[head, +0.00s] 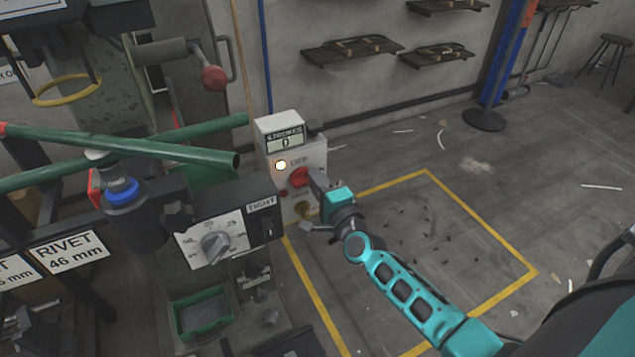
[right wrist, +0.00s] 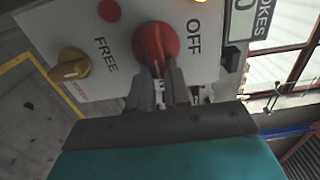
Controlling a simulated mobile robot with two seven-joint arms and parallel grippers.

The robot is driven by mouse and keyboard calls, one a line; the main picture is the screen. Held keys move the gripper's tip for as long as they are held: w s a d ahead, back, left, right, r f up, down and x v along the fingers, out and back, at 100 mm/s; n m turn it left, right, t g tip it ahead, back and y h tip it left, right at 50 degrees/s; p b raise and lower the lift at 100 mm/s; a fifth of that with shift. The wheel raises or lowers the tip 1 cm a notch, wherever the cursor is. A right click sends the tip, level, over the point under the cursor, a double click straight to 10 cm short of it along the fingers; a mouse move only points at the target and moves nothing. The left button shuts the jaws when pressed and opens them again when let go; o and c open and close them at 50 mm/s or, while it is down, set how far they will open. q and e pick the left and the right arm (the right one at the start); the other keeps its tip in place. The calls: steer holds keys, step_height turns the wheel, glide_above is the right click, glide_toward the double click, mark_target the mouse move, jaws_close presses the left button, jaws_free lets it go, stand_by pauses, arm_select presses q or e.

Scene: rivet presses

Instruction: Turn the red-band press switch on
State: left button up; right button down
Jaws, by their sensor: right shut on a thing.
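The press switch is a red rotary knob (head: 299,177) on a light grey control box (head: 313,155), with a lit lamp (head: 281,165) beside it. In the right wrist view the red knob (right wrist: 155,42) sits on the panel near the printed word OFF, with FREE printed to its left. My right gripper (right wrist: 162,75) is shut on the knob's handle, which lies between its fingers. In the head view the right gripper (head: 316,183) reaches the box from the lower right and partly covers the knob. My left gripper is not in view. I cannot clearly make out a red band on the press.
A counter (head: 285,143) on the box reads 0. A brass-coloured knob (right wrist: 70,65) and a small red button (right wrist: 110,11) are also on the panel. A dial unit (head: 212,243) and green tubes (head: 150,150) stand at left. The floor at right is open.

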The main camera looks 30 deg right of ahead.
steer(key=c, duration=1.1)
jaws_free()
steer(key=shift+s+a+p, duration=0.2)
steer(key=shift+s+p, duration=0.15)
steer(key=shift+s, duration=2.9)
steer(key=shift+s+a+p, duration=0.2)
steer(key=shift+s+p, duration=0.15)
steer(key=shift+s, duration=2.85)
